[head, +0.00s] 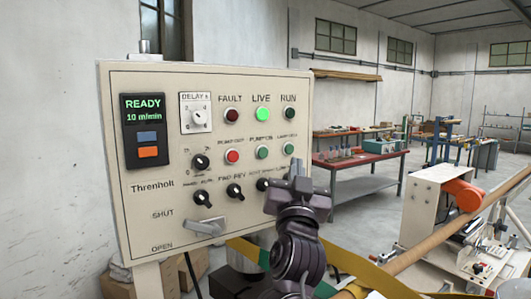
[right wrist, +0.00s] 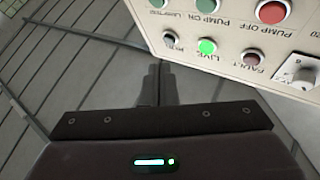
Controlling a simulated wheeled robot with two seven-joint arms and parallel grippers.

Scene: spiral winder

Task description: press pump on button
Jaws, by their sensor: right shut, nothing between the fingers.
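The control panel (head: 150,200) stands at the left on a post, facing me. The pump on button (head: 262,152) is a round green button in its middle row, between the red pump off button (head: 232,156) and the green lamp test button (head: 288,149). The pump on button (right wrist: 208,6) also shows upside down at the right wrist view's top edge. My right gripper (head: 297,172) is shut and empty, in front of the panel's lower right, below and right of that button. Its fingers (right wrist: 153,82) are apart from the button. My left gripper is out of view.
The live lamp (head: 262,114) glows green; the display (head: 144,108) reads READY. My right gripper hides part of the lower knob row. A lever (head: 207,227) sits lower left. A winder machine (head: 440,220) with a long brown tube stands right, with a red workbench (head: 345,165) behind.

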